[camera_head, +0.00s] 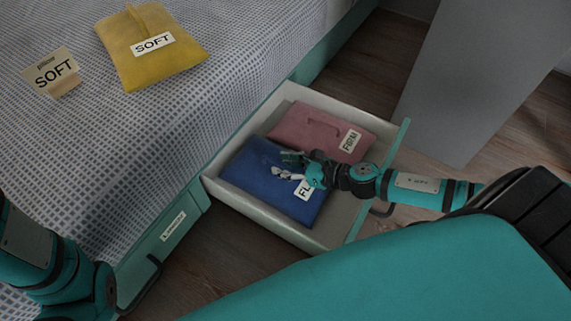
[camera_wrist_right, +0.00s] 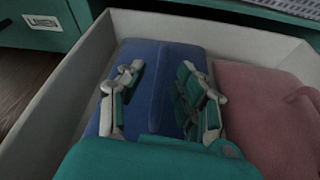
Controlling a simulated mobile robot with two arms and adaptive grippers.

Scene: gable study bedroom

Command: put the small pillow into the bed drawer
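A blue pillow (camera_head: 258,180) with a label partly hidden by my gripper lies in the open bed drawer (camera_head: 265,227). A pink pillow (camera_head: 305,128) labelled FIRM lies beside it in the drawer. A yellow pillow (camera_head: 130,68) labelled SOFT lies on the bed. My right gripper (camera_head: 284,165) is over the blue pillow. In the right wrist view my right gripper (camera_wrist_right: 160,95) has its fingers spread, with a raised blue ridge of the pillow (camera_wrist_right: 160,80) between them; whether they touch the pillow cannot be told. My left arm shows at the lower left, but its gripper is out of view.
The bed (camera_head: 200,95) with its checked cover is to the left of the drawer. A small card (camera_head: 52,72) reading SOFT stands on it. A closed drawer front (camera_head: 165,240) with a handle is at the lower left. A grey panel (camera_head: 475,80) stands at right.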

